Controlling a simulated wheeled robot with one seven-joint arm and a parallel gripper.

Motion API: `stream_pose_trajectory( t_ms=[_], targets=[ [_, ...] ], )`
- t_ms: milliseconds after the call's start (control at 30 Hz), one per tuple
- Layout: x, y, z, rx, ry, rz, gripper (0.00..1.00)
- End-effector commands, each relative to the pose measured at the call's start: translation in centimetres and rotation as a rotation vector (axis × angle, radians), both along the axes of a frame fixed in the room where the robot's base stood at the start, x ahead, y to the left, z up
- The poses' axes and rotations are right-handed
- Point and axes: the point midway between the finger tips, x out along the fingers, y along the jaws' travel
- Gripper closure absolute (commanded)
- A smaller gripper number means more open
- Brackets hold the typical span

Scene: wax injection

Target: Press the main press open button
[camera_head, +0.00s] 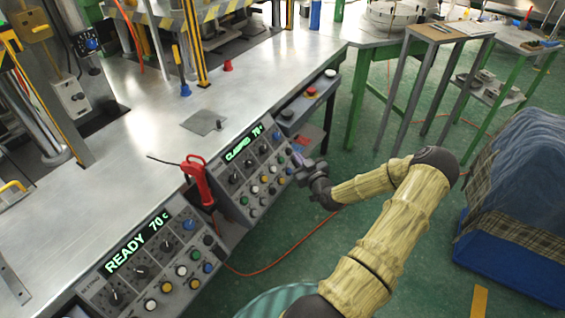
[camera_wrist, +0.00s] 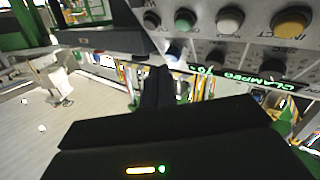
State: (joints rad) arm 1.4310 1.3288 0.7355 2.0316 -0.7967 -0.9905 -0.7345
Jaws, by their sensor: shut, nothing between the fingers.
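The control panel (camera_head: 245,190) with the green "CLAMPED 70" display (camera_head: 242,147) is on the table's front edge, with several coloured buttons and knobs. My gripper (camera_head: 297,163) is shut and empty at the panel's right side, near its buttons. In the wrist view, my dark fingertips (camera_wrist: 160,72) point toward the panel. Above them there, a green button (camera_wrist: 185,19), a white button (camera_wrist: 230,19) and a yellow button (camera_wrist: 291,21) form a row. Contact with a button cannot be made out. The labels are mostly too small to read, so I cannot tell which is the main press open button.
A second panel with a "READY 70" display (camera_head: 138,241) stands at lower left. A red-handled tool (camera_head: 197,181) hangs between the panels. A small box with a red button (camera_head: 311,91) is beyond my gripper. A blue-covered object (camera_head: 520,190) stands right; green floor is open between.

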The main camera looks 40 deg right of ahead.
Motion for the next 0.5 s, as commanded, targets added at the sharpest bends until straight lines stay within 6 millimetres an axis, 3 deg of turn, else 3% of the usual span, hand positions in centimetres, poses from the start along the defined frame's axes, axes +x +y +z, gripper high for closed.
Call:
stream_pose_trajectory(
  t_ms=[200,500],
  targets=[
    [1.9,0.8,-2.0,-0.001,0.0,0.002,1.0],
    [3.2,1.3,-2.9,0.0,-0.001,-0.001,1.0]
  ],
)
